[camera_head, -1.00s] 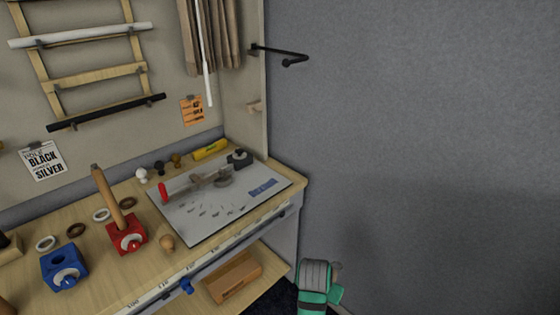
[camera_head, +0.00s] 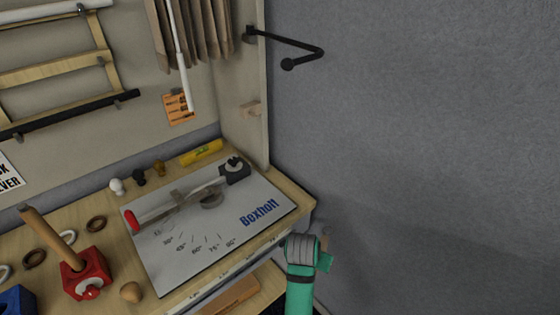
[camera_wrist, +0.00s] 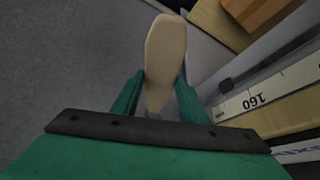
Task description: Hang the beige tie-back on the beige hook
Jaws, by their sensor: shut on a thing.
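The beige tie-back (camera_wrist: 165,45) is a long, flat, rounded piece in the wrist view. My gripper (camera_wrist: 158,92) is shut on it, with a green finger on each side, and the piece sticks out beyond the fingertips. The beige hook (camera_head: 250,108) is a small peg on the side panel at the right end of the bench, below the black swing arm, and nothing is seen hanging on it. In the head view my green arm stands low, right of the bench corner and below the hook. The fingers are hidden there.
A black swing arm (camera_head: 290,45) juts from the panel's edge above the hook. Pleated brown curtains (camera_head: 190,32) hang to the left. A white cutting board (camera_head: 170,255) covers the bench's right end. The grey wall side is open.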

